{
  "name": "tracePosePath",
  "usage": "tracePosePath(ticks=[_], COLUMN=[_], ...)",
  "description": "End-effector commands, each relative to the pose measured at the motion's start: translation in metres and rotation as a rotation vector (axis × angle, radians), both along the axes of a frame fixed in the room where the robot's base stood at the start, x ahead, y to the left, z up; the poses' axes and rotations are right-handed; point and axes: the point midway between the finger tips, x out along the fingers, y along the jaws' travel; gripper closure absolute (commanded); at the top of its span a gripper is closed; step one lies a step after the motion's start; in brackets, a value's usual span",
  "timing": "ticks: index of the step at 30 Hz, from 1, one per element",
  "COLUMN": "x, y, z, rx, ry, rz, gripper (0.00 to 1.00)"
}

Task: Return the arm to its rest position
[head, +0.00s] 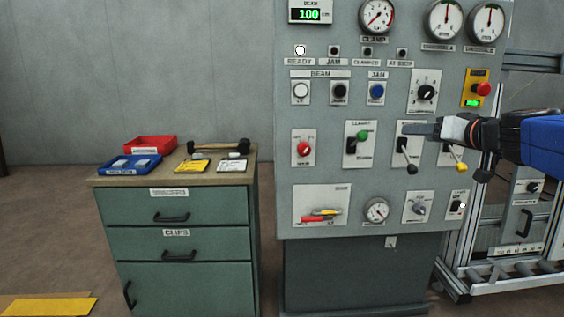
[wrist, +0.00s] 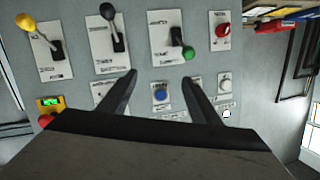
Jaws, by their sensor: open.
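My gripper (head: 424,129) is in front of the right half of the grey control panel (head: 332,175), reaching in from the right on my blue and black arm. In the wrist view my gripper (wrist: 158,82) shows two dark fingers spread apart with nothing between them. Past the fingers are the blue button (wrist: 160,94) and the lever with the green knob (wrist: 182,45). In the head view the gripper partly covers the black-knobbed lever (head: 410,165) and the yellow-knobbed lever (head: 460,165). I cannot tell whether the fingers touch the panel.
A green drawer cabinet (head: 184,265) stands left of the panel, with a red tray (head: 150,142), a blue tray (head: 117,165) and a hammer (head: 218,145) on top. A metal frame (head: 510,276) stands at the right. Floor is free between the yellow floor marking (head: 45,306) and the cabinet.

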Motion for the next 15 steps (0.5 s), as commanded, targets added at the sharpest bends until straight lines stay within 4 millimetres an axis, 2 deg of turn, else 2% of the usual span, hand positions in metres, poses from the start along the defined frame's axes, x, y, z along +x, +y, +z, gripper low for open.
tracePosePath(ticks=[1, 6, 10, 15], x=[-0.014, -0.069, -0.118, -0.186], y=[0.024, 0.083, 0.113, 0.128], z=[-0.017, -0.084, -0.136, -0.201], rx=[-0.002, -0.013, -0.041, -0.107], ry=[0.048, 0.249, 0.407, 0.603], rz=[0.038, 0.131, 0.166, 0.162], gripper=[0.43, 0.43, 0.43, 0.43])
